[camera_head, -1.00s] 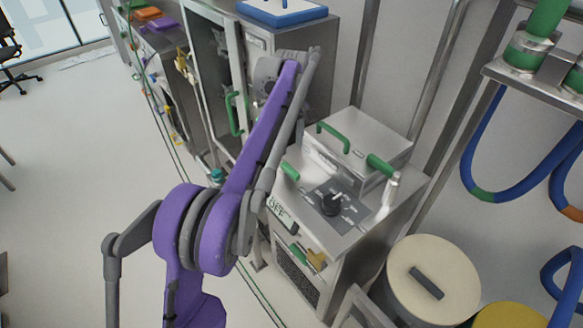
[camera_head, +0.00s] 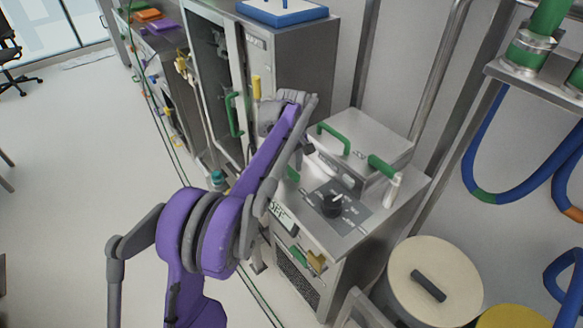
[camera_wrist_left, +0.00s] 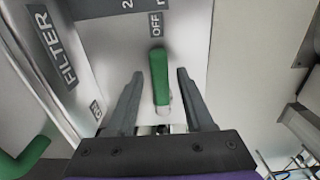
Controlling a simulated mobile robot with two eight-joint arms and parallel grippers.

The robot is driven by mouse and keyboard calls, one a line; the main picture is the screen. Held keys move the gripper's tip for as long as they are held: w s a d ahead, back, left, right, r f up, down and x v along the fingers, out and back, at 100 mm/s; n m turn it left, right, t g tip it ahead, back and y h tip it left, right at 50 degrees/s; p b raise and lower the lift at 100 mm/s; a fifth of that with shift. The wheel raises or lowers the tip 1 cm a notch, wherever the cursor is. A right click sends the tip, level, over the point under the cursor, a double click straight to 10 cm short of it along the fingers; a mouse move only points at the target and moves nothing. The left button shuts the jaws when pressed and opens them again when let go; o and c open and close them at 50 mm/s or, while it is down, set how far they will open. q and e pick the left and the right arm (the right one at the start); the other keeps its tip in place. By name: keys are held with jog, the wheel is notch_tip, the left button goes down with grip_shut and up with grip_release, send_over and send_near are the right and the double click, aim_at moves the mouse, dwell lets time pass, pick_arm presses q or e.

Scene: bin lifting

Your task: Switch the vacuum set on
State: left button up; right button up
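The vacuum set is a grey metal cabinet with a control panel (camera_head: 348,213) on its sloped top, carrying a black rotary knob (camera_head: 333,206). A green lever (camera_head: 293,173) sits at the panel's left edge, partly behind my left arm. In the left wrist view a green lever (camera_wrist_left: 159,76) points up toward an "OFF" label. My left gripper (camera_wrist_left: 160,74) is open, with one dark finger on each side of this lever; I see gaps on both sides. In the head view my left gripper (camera_head: 306,148) is small and mostly hidden by its arm. My right gripper is not in view.
A metal box (camera_head: 362,142) with green handles stands behind the panel. A cream-lidded drum (camera_head: 450,275) is at the right front. A tall cabinet (camera_head: 285,65) stands behind my left arm. Blue hoses (camera_head: 480,140) hang at the right.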

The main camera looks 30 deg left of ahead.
pick_arm(q)
grip_shut()
dwell(1.2)
